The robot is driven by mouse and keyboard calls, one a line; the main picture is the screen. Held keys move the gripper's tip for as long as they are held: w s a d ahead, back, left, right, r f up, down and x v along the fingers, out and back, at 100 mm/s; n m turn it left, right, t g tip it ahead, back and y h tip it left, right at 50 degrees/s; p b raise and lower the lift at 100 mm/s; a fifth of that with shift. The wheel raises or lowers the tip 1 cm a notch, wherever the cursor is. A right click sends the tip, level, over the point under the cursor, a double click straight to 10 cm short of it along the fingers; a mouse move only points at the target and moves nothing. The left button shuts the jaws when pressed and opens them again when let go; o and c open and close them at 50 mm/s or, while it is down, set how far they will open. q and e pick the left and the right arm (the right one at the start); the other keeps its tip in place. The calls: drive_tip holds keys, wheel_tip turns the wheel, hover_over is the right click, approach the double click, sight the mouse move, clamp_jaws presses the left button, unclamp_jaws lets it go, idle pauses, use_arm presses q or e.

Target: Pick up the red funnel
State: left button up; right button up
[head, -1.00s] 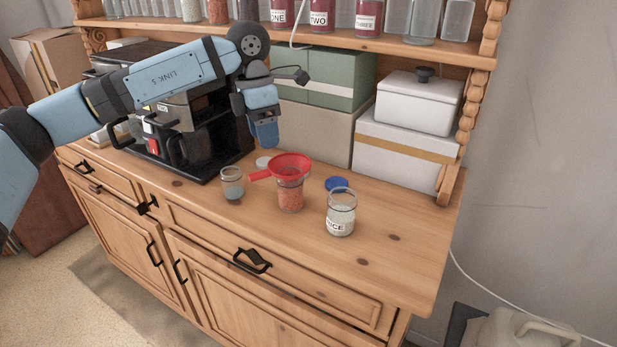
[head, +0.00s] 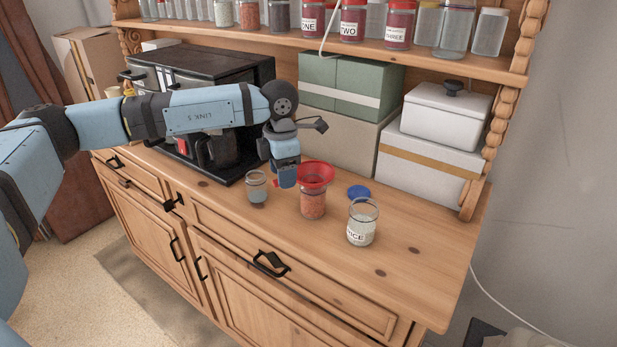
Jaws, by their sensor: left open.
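The red funnel (head: 316,175) sits in the mouth of a glass jar (head: 313,205) filled with orange-red grains on the wooden dresser top. Its handle points left and is mostly hidden behind my left gripper. My left gripper (head: 286,184) is open and points down at the funnel's left side, over the handle. I cannot tell whether the fingers touch the handle. My right gripper is not in view.
A small jar (head: 256,188) stands just left of the gripper. A jar labelled RICE (head: 362,222) and a blue lid (head: 358,192) are to the right. A coffee machine (head: 205,145) and boxes (head: 345,82) stand behind. The right front of the dresser top is clear.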

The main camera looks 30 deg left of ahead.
use_arm(q)
drive_tip(key=shift+f, duration=1.4)
clamp_jaws()
drive_tip(key=shift+r, duration=0.1)
